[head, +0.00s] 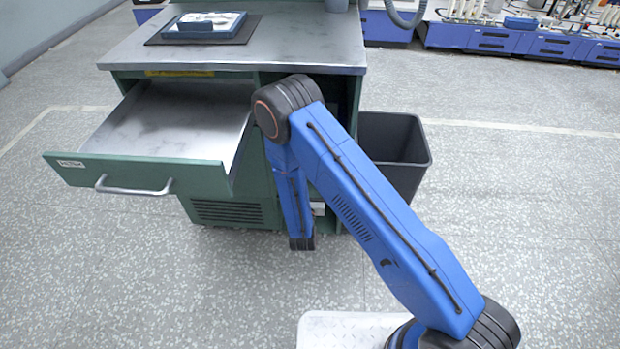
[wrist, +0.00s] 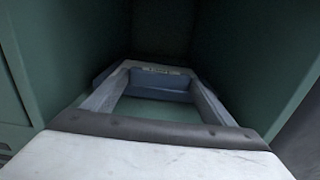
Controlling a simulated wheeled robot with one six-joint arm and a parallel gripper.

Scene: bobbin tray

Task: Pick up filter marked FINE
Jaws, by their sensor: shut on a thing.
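My gripper (wrist: 157,86) shows in the wrist view, its two grey fingers reaching forward into a dark green compartment. It is shut on a blue-grey block with a pale top edge, the filter (wrist: 160,94), held between the fingers. Small lettering runs along its far top edge, too blurred to read, so I cannot tell whether it says FINE. I cannot tell whether the filter touches the compartment floor. In the head view my blue arm bends down in front of the cabinet's open right side, and the gripper and filter are hidden.
The green cabinet (head: 207,212) has an open, empty drawer (head: 140,178) at left. A tray (head: 203,27) lies on a dark mat on its metal top. A black bin (head: 396,150) stands right of the cabinet. Green walls (wrist: 55,50) close in around the gripper. Floor at right is clear.

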